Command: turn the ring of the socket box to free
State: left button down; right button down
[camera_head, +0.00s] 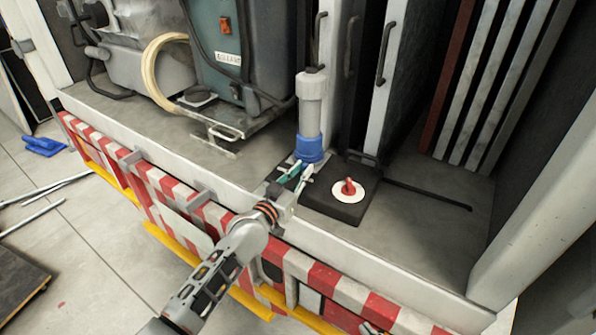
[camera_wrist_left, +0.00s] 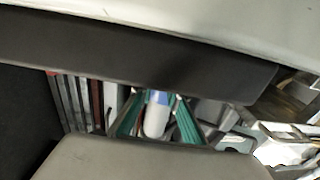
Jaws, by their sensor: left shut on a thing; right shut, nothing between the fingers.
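The dark socket box (camera_head: 338,209) lies on the truck bed near its front edge. A blue ring (camera_head: 310,148) sits at its back left, around the foot of an upright grey plug (camera_head: 311,118). A red switch (camera_head: 349,187) on a white disc is on the box top. My left gripper (camera_head: 298,174) reaches in from the front and is shut on the blue ring, its green-padded fingertips at the ring's front. In the left wrist view, blue (camera_wrist_left: 158,97) shows between the green fingers. The fingertips partly hide the ring's lower edge. My right gripper is not in view.
A grey-green machine (camera_head: 232,45) with a hose stands at the left on the bed. Upright panels with handles (camera_head: 387,54) stand close behind the plug. A thin black rod (camera_head: 430,195) lies right of the box. The bed's right front is otherwise clear.

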pick_arm(q)
jog(key=shift+d+r, duration=0.25)
jog(key=c, duration=2)
grip_release()
jog(key=shift+d, duration=0.1)
jog(key=shift+c, duration=0.2)
jog(key=shift+f, duration=0.1)
jog(key=shift+a+f, duration=0.1)
jog(key=shift+a, duration=0.1)
jog(key=v, duration=1.2)
jog(key=shift+d, duration=0.1)
jog(key=s+a+f+n+g+y, duration=0.1)
jog(key=s+a+f+g+y, duration=0.1)
jog(key=s+a+f, duration=0.8)
jog(key=s+a+f+n+g+y, duration=0.1)
jog(key=s+a+f+y, duration=0.4)
jog(key=s+a+f, duration=0.5)
jog(key=s+f+g, duration=0.1)
jog(key=s+f, duration=0.2)
jog(key=s, duration=0.3)
jog(key=shift+a+f, duration=0.2)
jog(key=shift+f, duration=0.05)
